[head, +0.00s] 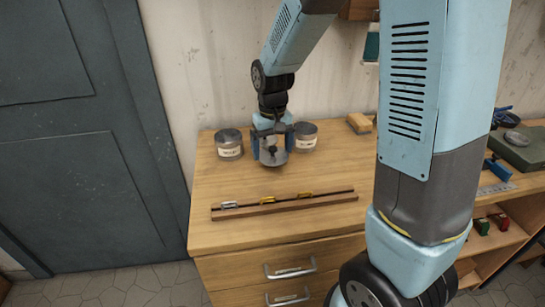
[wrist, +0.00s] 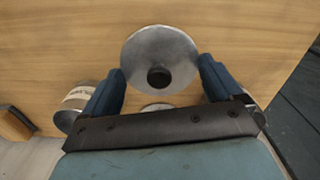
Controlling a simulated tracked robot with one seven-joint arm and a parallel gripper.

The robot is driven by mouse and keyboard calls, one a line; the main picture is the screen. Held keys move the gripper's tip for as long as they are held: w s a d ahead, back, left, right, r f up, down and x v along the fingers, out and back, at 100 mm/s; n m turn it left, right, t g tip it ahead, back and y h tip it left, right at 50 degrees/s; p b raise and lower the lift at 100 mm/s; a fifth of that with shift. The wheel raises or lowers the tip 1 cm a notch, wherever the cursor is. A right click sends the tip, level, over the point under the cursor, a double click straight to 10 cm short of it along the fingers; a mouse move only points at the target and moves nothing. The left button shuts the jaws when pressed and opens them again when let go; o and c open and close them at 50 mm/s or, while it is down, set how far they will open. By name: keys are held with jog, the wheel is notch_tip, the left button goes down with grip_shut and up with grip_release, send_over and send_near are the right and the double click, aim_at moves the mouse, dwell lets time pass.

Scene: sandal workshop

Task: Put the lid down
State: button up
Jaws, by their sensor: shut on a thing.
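A round grey metal lid (head: 272,158) with a dark knob is between the fingers of my gripper (head: 272,137) over the wooden bench top. My gripper is shut on it. In the wrist view the lid (wrist: 160,58) lies at the fingertips, its knob facing the camera. I cannot tell whether its underside touches the bench. One labelled grey tin (head: 229,144) stands just left of my gripper, and another labelled tin (head: 305,138) stands just right. Part of a further round thing (wrist: 157,107) shows behind the lid in the wrist view, mostly hidden by my gripper.
A wooden strip with a dark rod and small clips (head: 285,204) lies along the front of the bench (head: 330,175). A wooden block (head: 359,123) sits at the back. Bare bench lies between lid and strip. My arm hides part of the right side.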

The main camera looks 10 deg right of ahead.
aim_at(271, 156)
jog(key=shift+w+f, duration=0.35)
jog(key=shift+f, duration=0.1)
jog(key=shift+w+a+f, duration=0.1)
jog(key=shift+f, duration=1.5)
jog(key=o, duration=0.7)
jog(key=shift+f, duration=0.1)
